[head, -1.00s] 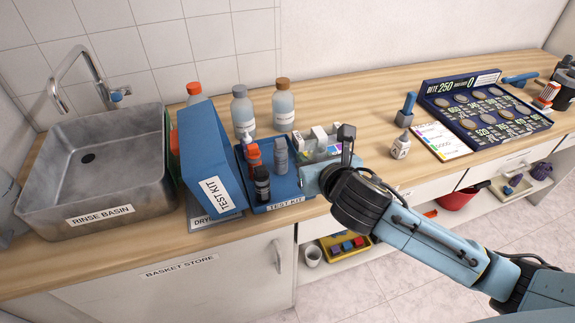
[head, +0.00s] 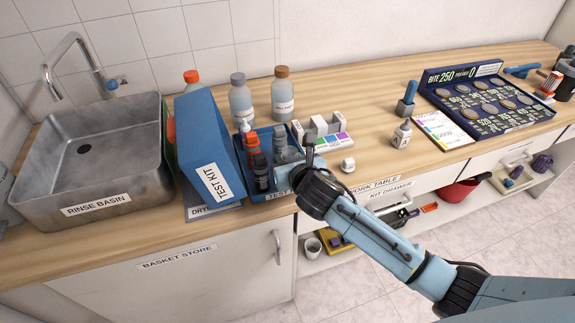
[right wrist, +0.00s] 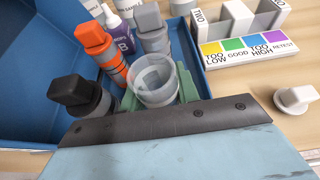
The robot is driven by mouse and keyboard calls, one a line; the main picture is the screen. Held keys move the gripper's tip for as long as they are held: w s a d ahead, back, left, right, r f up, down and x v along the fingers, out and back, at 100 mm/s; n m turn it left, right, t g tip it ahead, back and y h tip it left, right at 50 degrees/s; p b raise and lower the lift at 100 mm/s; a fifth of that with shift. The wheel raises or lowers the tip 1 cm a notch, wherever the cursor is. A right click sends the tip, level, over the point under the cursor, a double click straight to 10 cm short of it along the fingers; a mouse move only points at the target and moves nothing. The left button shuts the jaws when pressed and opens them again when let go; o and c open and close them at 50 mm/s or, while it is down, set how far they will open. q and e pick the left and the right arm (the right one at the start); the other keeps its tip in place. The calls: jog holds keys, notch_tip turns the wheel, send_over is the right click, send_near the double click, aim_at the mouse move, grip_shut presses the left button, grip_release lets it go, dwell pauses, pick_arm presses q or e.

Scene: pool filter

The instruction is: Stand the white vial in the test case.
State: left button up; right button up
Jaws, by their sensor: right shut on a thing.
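The open blue test case (head: 281,196) stands on the work table, its raised lid (head: 207,150) labelled TEST KIT. In the right wrist view, my right gripper (right wrist: 155,100) is shut on a clear, whitish open-topped vial (right wrist: 154,76), which looks upright over the case's front right part. I cannot tell whether its base touches the case. An orange vial (right wrist: 98,45), a black-capped vial (right wrist: 80,92) and a grey vial (right wrist: 151,28) stand in the case around it. A white cap (head: 347,165) lies on the table to the right. My left gripper is not in view.
A purple bottle (right wrist: 122,30) stands in the case's back. A colour-scale block (head: 325,136) is just right of the case. Capped bottles (head: 241,100) stand behind.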

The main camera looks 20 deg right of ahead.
jog(key=shift+f, duration=0.8)
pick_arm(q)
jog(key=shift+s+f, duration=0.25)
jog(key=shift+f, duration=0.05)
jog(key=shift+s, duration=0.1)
pick_arm(e)
jog(key=shift+f, duration=0.1)
jog(key=o, duration=1)
jog(key=shift+s, duration=0.1)
pick_arm(q)
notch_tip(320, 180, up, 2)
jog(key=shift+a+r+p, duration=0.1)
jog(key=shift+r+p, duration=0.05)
jog(key=shift+p, duration=0.9)
pick_arm(e)
jog(key=v, duration=1.2)
jog(key=shift+d, duration=0.1)
